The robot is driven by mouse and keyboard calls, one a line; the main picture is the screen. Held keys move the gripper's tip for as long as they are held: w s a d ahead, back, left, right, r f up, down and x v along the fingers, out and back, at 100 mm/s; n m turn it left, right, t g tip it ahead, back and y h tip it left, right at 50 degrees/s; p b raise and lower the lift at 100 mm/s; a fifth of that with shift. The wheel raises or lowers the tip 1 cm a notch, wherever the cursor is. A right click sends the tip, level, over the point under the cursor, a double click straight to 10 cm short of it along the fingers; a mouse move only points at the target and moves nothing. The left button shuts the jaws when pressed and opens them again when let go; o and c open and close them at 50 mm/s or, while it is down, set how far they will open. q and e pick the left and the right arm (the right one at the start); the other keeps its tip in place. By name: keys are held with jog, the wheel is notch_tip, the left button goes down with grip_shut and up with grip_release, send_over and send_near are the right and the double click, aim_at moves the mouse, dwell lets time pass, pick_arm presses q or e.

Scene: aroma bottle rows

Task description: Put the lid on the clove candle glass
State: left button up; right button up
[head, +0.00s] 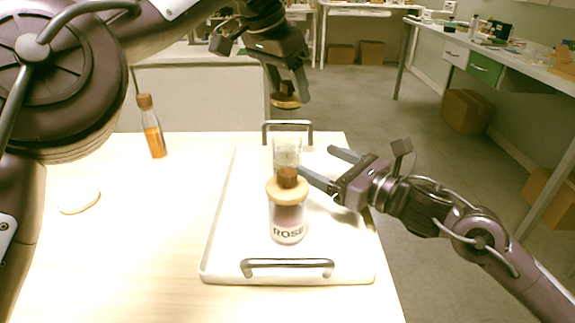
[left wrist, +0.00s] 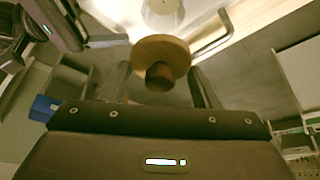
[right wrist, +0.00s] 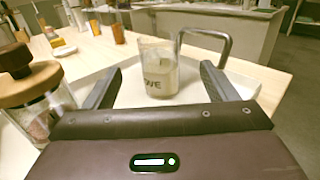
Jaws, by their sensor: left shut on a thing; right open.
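The clove candle glass (head: 287,152) stands upright and uncovered on the white tray (head: 222,262), behind the rose jar. In the right wrist view the glass (right wrist: 158,72) shows the letters "WE" and sits between the open fingers. My left gripper (head: 288,92) is shut on a wooden lid (head: 286,101) and holds it in the air above and behind the glass. The lid (left wrist: 160,58) and its dark knob show in the left wrist view. My right gripper (head: 322,167) is open beside the glass, its fingers pointing left; I cannot tell whether they touch it.
The rose jar (head: 288,221), with its wooden lid on, stands in front of the glass, close to my right gripper. An amber reed bottle (head: 152,132) and a white oval object (head: 79,201) are on the left of the table. Tray handles (head: 288,264) rise at front and back.

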aim_at(277, 141)
jog(key=x, duration=1.1)
jog(key=shift+w+a, duration=0.15)
jog(key=shift+a, duration=0.1)
jog(key=c, duration=1.5)
pick_arm(q)
jog(key=shift+a+f, duration=0.1)
jog(key=shift+f, duration=2.35)
jog(key=shift+c, duration=0.2)
jog(key=shift+f, duration=0.9)
jog(key=shift+f, duration=0.55)
jog(key=shift+s+f, duration=0.15)
jog(key=shift+f, duration=0.25)
pick_arm(e)
jog(key=shift+r, duration=0.15)
pick_arm(q)
jog(key=shift+r, duration=0.1)
